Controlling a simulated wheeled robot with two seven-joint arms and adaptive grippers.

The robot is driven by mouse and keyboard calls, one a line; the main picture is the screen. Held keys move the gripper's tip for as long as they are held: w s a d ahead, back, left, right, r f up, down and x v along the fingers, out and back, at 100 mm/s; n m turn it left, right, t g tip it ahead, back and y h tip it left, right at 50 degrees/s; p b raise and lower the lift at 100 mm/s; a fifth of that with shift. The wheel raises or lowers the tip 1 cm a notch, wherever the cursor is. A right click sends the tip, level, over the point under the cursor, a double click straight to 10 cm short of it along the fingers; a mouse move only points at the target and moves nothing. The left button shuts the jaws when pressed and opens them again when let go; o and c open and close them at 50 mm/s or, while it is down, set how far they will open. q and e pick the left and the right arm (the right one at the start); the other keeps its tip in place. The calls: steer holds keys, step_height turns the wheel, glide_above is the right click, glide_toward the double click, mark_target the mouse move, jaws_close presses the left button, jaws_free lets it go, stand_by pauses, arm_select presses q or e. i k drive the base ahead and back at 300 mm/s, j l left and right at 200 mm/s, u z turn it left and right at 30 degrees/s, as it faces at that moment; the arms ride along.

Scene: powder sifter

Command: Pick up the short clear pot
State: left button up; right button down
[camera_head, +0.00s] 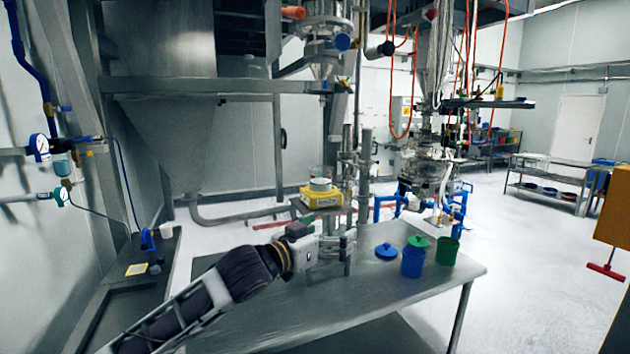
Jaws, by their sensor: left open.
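A short clear pot (320,183) stands upright on a yellow scale (322,199) past the far edge of the grey metal table (330,311). My left arm comes in from the lower left over the table. My left gripper (350,242) is open and empty, nearer to me and a little right of the scale, apart from the pot. Its fingers are small and dark in this view. My right gripper is not in view.
A blue pot (412,262) and a green pot (447,250) stand on the right of the table. A blue lid (386,251) and a green lid (418,241) lie beside them. Steel posts (364,165) rise close to the right of the scale.

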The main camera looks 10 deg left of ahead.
mark_target(320, 176)
steer(key=i+j, duration=0.9)
